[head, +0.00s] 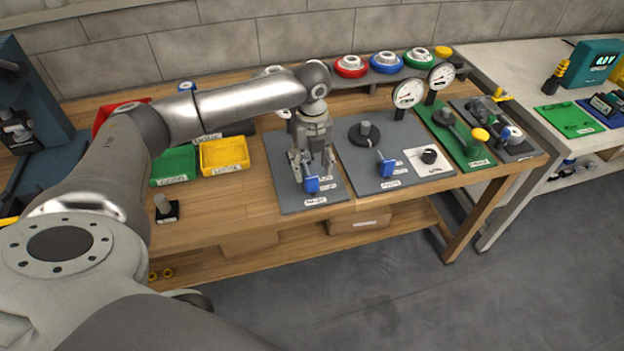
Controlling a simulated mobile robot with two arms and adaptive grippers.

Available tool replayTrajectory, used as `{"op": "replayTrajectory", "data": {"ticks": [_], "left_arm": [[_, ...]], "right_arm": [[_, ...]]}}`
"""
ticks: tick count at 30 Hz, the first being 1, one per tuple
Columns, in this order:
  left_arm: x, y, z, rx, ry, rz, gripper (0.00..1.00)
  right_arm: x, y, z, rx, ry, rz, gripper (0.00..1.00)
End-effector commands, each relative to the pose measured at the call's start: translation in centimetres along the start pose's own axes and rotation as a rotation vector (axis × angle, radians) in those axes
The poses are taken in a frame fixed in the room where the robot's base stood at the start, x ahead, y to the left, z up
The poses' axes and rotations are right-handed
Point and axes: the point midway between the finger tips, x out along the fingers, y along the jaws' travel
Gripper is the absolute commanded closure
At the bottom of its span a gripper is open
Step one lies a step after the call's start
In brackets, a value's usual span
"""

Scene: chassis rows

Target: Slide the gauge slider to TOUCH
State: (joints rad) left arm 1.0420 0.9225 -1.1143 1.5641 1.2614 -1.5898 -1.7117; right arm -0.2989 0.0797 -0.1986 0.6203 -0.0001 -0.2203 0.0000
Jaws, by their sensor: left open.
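My left gripper (311,170) is open and points down over the left grey panel (286,203). A blue handle (312,184) stands near that panel's front edge, just in front of the fingers. I cannot tell whether the fingers touch it. A second blue handle (386,168) stands on the middle grey panel (362,187), near a round black base with a grey post (366,130). The labels are too small to read, so I cannot tell which part is the gauge slider or where TOUCH is marked. The gripper hides part of the left panel. My right gripper is out of view.
Two dial gauges (407,93) (441,75) stand behind the panels. A green panel (462,140) with a yellow-knobbed lever lies to the right. Green (173,166) and yellow (224,155) bins stand left. A small black block with a post (166,209) sits near the front edge.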

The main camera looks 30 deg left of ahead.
Motion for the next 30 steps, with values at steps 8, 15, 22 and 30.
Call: {"op": "replayTrajectory", "data": {"ticks": [8, 15, 22, 30], "left_arm": [[4.6, 0.0, -0.1, 0.000, 0.001, 0.001, 0.48], [6.0, 0.0, 0.0, 0.000, -0.001, -0.001, 0.48], [6.0, 0.0, 0.0, 0.000, -0.001, -0.001, 0.49], [6.0, 0.0, 0.0, 0.000, -0.001, -0.001, 0.84]], "right_arm": [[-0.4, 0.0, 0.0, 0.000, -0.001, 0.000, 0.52], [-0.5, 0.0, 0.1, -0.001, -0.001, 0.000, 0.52], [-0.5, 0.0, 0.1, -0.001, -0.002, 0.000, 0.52], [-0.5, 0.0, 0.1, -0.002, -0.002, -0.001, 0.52]]}}
